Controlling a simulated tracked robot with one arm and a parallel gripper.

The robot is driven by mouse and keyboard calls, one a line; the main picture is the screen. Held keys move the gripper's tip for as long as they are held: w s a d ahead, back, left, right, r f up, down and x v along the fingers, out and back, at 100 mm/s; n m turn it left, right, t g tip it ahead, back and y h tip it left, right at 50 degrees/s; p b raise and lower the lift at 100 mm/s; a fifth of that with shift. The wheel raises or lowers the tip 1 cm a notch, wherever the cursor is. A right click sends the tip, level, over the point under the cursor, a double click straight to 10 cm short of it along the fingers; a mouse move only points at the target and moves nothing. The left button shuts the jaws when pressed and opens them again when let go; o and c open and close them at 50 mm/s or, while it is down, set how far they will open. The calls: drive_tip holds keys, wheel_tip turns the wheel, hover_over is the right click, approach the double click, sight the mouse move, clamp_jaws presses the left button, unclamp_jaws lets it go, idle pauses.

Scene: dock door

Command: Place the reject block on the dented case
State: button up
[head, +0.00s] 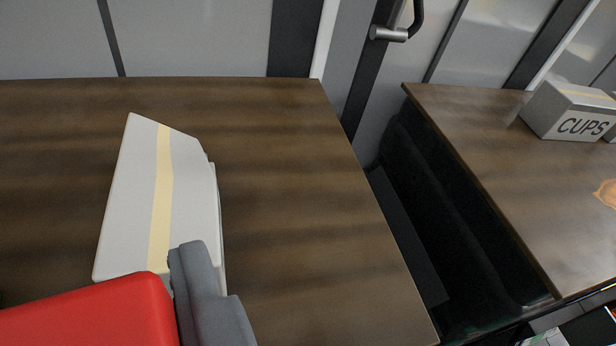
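A white case (130,210) with a cream tape strip lies on the brown table at the left. Its far right corner looks cut away and uneven, like a dent. A red block (90,315), which I take for the reject block, fills the lower left corner. One grey finger of my gripper (205,295) presses against the right end of the red block; the other finger is out of view. The block and finger cover the near edge of the case. I cannot tell whether the block touches the case.
The left table (290,200) is clear to the right of the case. A dark gap (430,200) separates it from a right table (480,140), which holds a grey-white CUPS box (570,112) and an orange-brown mark (606,193). Behind stands a panelled door with a metal handle (388,34).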

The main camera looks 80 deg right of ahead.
drive_tip(key=s+d+m+g+h, duration=0.2)
drive_tip(key=s, duration=0.2)
drive_tip(key=b, duration=0.3)
hover_over(166, 165)
drive_tip(key=shift+f, duration=0.85)
drive_tip(key=shift+f+b, duration=1.05)
drive_tip(key=shift+f, duration=0.7)
drive_tip(key=shift+r, duration=0.1)
drive_tip(key=o, duration=1)
drive_tip(key=p+v, duration=0.3)
drive_tip(key=v, duration=0.9)
